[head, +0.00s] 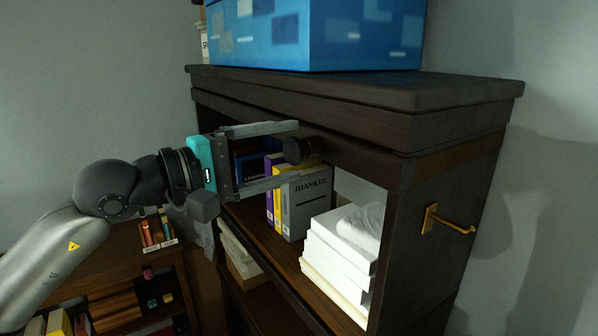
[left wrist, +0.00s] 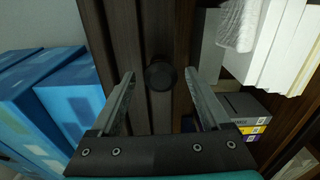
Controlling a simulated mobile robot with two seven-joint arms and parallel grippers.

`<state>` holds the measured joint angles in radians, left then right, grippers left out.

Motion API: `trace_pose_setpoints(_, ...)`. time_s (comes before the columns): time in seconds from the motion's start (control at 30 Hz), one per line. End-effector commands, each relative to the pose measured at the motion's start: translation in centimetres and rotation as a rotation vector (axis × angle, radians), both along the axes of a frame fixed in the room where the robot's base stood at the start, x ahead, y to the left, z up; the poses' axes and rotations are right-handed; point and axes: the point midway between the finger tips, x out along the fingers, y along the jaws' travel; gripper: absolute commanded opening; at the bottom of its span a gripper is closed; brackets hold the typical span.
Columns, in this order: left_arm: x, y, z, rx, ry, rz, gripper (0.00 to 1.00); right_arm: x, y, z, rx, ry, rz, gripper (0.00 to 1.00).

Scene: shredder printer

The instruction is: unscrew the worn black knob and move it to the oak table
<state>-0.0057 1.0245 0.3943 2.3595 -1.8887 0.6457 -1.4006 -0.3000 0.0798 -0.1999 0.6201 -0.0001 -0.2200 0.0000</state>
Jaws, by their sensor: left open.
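The black knob (head: 297,150) sticks out from the dark wooden front rail of the bookcase, above the open shelf. In the left wrist view the knob (left wrist: 161,75) sits on the rail beyond the fingertips, between the lines of the two fingers. My left gripper (head: 297,154) is open, with one finger above the knob and one below it in the head view. Whether the fingers touch the knob cannot be told, but a gap shows on both sides in the wrist view. The left gripper also shows in the wrist view (left wrist: 160,80).
The dark bookcase (head: 440,125) carries a blue patterned box (head: 310,35) on top. Its shelf holds upright books (head: 303,208) and a stack of white paper (head: 338,252) close below the gripper. A brass hook (head: 447,222) juts from its right side. A low bookshelf (head: 110,262) stands lower left.

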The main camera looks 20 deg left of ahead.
Motion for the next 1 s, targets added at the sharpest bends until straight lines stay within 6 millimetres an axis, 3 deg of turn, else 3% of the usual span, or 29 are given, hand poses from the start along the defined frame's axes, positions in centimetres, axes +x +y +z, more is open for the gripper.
trace_pose_setpoints(0.03,0.0,0.0,-0.5,0.035,-0.022,0.000,0.80,0.0,0.0,-1.2,0.000,0.000,0.000,0.50)
trace_pose_setpoints(0.6,0.0,0.0,-0.5,0.472,-0.277,0.002,0.80,0.0,0.0,-8.4,0.000,0.000,0.000,0.50)
trace_pose_setpoints(0.8,0.0,0.0,-0.2,0.598,-0.352,0.001,0.80,0.2,-0.1,-9.2,-0.001,-0.004,-0.002,0.50)
trace_pose_setpoints(1.0,0.0,0.0,-0.1,0.604,-0.356,0.000,0.80,0.6,-0.7,-9.0,-0.008,-0.012,-0.002,0.50)
